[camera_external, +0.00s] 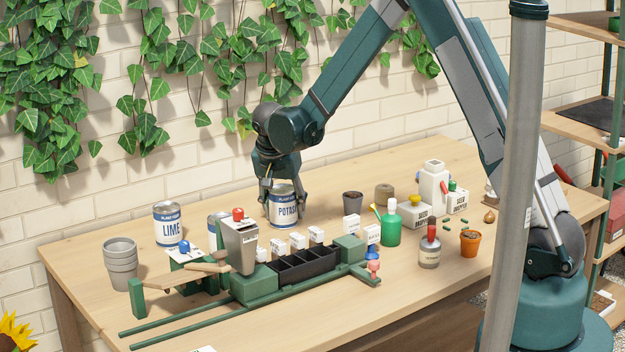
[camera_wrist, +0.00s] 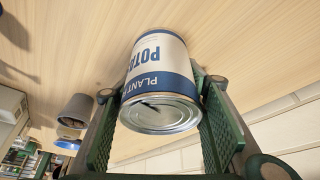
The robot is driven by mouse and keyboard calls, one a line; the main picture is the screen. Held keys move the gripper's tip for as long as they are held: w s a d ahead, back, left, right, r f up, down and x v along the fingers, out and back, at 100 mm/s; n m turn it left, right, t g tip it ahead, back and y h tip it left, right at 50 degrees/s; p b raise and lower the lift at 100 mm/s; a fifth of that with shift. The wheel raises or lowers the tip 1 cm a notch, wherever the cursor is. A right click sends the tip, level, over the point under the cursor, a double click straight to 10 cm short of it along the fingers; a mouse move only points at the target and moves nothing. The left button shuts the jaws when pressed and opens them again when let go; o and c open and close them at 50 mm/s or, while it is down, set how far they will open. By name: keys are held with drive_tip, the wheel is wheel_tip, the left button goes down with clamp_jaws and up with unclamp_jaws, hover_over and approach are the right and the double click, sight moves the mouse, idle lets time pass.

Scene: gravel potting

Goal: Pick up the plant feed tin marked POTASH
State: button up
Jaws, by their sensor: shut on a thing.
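The POTASH tin (camera_external: 283,206) is white with blue bands and stands upright at the back of the table, below my arm. My gripper (camera_external: 283,190) points down over it, with one finger on each side. In the wrist view the tin (camera_wrist: 158,70) fills the middle, with its silver lid towards the camera and PLANT and part of POTASH readable. My gripper (camera_wrist: 162,125) is shut on it, with its green pads against both sides. I cannot tell whether the tin's base touches the table.
A LIME tin (camera_external: 168,225) stands to the left, with another tin (camera_external: 217,228) partly hidden behind the hopper (camera_external: 237,245). Small white packets (camera_external: 298,241) and a black tray (camera_external: 303,266) lie in front. A dark pot (camera_external: 352,202) stands to the right. The brick wall is close behind.

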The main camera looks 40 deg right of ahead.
sight(285, 185)
drive_tip(key=shift+r+p, duration=0.8)
drive_tip(key=shift+r, duration=4.2)
